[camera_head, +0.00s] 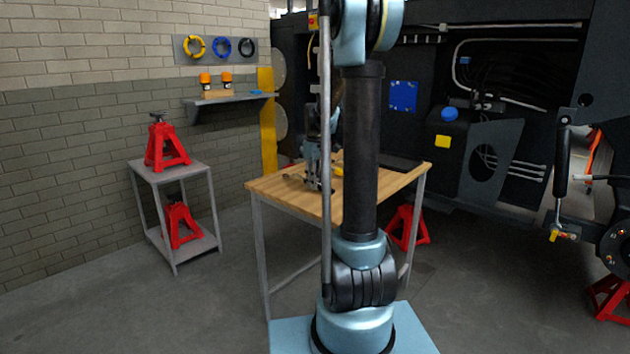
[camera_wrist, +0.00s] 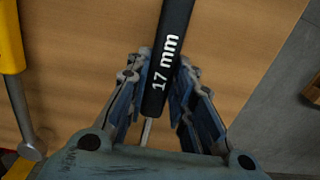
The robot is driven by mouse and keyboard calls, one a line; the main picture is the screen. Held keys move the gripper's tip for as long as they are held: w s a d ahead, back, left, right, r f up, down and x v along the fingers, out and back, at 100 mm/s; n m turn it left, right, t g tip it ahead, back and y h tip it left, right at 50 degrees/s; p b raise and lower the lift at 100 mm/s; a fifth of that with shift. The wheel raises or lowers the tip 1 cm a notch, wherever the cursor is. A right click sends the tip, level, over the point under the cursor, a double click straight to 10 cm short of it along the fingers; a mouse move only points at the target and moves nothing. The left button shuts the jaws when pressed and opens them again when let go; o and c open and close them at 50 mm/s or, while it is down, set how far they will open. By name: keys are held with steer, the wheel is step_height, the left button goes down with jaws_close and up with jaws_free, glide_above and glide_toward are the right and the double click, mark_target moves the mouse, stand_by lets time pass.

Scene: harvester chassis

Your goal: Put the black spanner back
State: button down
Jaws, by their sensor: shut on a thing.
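The black spanner (camera_wrist: 172,50) shows in the wrist view as a black handle marked "17 mm", with a thin metal shaft at its lower end. It runs up and slightly right between the two fingers of my gripper (camera_wrist: 162,72), which is shut on it. The upper end of the spanner is out of the picture. In the head view my gripper (camera_head: 318,183) points down over the wooden table (camera_head: 290,196), and the spanner is too small to make out there. I cannot tell whether it touches the tabletop.
A yellow-handled tool (camera_wrist: 12,45) lies left of my gripper in the wrist view. A dark flat tray or mat (camera_head: 402,163) lies on the table's right side, partly behind my arm. A grey stand (camera_head: 182,170) with red jacks is left. The chassis (camera_head: 420,60) stands behind.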

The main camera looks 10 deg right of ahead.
steer(key=c, duration=1.3)
jaws_free()
step_height(320, 180, up, 12)
steer(key=shift+w+f, duration=0.1)
steer(key=s+f+m, duration=0.2)
steer(key=s+f, duration=0.4)
steer(key=s, duration=0.5)
steer(key=s+f+m+t, duration=0.1)
steer(key=s+f+m, duration=0.2)
steer(key=s, duration=0.9)
steer(key=s+f+m+t, duration=0.1)
steer(key=s+f+m, duration=0.1)
steer(key=s+f, duration=0.6)
steer(key=shift+s+a+f, duration=0.1)
steer(key=shift+s+f, duration=0.1)
steer(key=shift+s, duration=0.75)
steer(key=shift+s+a+f, duration=0.1)
steer(key=shift+s+f, duration=0.1)
steer(key=shift+s, duration=0.75)
